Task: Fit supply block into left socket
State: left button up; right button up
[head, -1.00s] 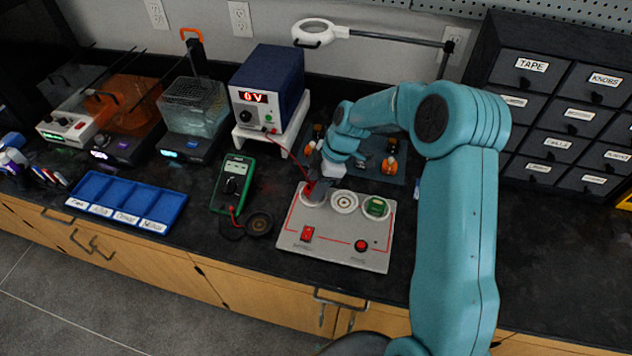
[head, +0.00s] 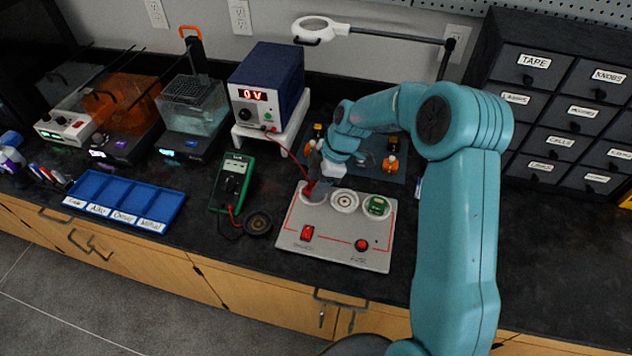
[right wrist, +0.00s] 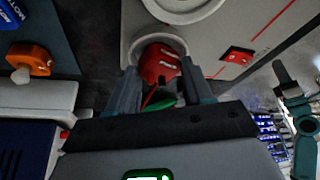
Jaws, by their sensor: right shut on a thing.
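A pale grey panel (head: 335,241) with a red outline lies on the dark bench and has three round sockets in a row. My right gripper (head: 318,187) is over the left socket (right wrist: 138,47), pointing down. It is shut on a red supply block (right wrist: 160,65), which shows between the two fingers in the right wrist view. The block is at the socket's pale ring; how deep it sits I cannot tell. The right socket holds a green block (head: 377,206). My left gripper is not seen in the head view.
A green multimeter (head: 232,184) and a small round dark dish (head: 258,223) stand left of the panel. A power supply (head: 266,85) on a white stand is behind, with a red lead. Orange parts (head: 390,164) stand behind the sockets. A blue tray (head: 128,202) is far left.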

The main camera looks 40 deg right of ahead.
jog(key=shift+f, duration=0.35)
jog(key=o, duration=0.7)
jog(key=shift+o, duration=0.2)
jog(key=shift+r, duration=0.1)
jog(key=p+v, duration=0.4)
jog(key=v, duration=0.7)
jog(key=shift+a, duration=0.1)
